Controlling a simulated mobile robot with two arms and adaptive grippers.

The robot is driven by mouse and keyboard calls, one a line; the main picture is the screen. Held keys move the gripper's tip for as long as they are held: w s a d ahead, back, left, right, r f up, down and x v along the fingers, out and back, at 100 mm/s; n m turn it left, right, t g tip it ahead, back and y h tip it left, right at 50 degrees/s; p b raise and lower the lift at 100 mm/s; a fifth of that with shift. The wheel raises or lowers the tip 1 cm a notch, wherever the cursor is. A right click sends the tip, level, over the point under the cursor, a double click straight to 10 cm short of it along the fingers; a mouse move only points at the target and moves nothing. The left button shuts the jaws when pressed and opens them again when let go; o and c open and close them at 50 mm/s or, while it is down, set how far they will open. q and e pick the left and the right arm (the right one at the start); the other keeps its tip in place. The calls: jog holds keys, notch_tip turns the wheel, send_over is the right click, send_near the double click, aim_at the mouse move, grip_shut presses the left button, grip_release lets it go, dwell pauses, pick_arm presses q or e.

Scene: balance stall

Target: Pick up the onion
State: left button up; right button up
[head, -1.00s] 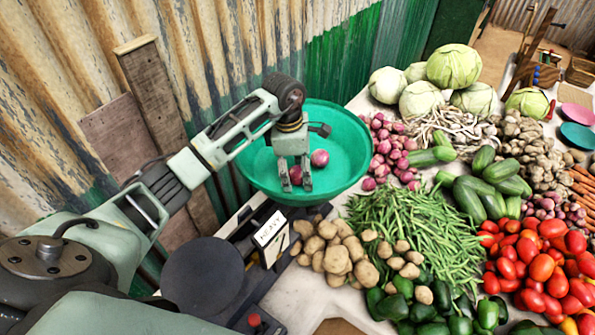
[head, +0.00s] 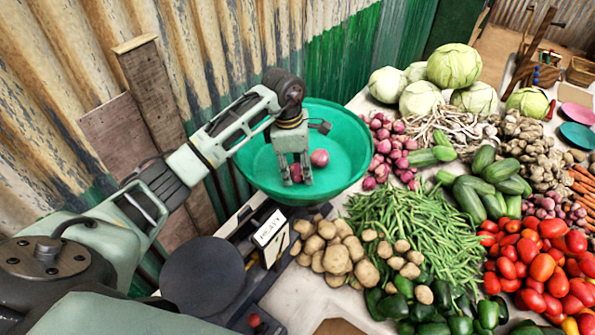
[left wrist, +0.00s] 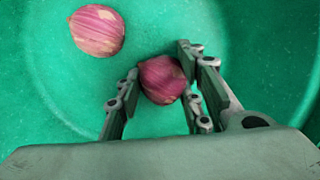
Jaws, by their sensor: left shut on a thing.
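My left gripper (head: 296,180) reaches down into a green bowl (head: 345,130) on the weighing scale. Its fingers are shut on a red onion (head: 296,172), which is partly hidden behind them in the head view. In the left wrist view the held onion (left wrist: 162,79) sits between the two fingers (left wrist: 160,88), low over or on the bowl's floor; I cannot tell which. A second red onion (head: 320,157) lies loose in the bowl, apart from the fingers; it also shows at the upper left of the left wrist view (left wrist: 97,30). My right gripper is not in view.
A pile of red onions (head: 390,148) lies right of the bowl. Potatoes (head: 330,247), green beans (head: 415,230), tomatoes (head: 530,260) and cabbages (head: 453,66) cover the table. A corrugated wall (head: 240,45) stands close behind the bowl.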

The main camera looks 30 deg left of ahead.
aim_at(298, 164)
pick_arm(q)
notch_tip(298, 164, up, 9)
jog(key=b, duration=0.3)
jog(key=shift+f, duration=0.15)
jog(key=shift+r, duration=0.6)
notch_tip(298, 164, up, 5)
jog(key=p, duration=0.5)
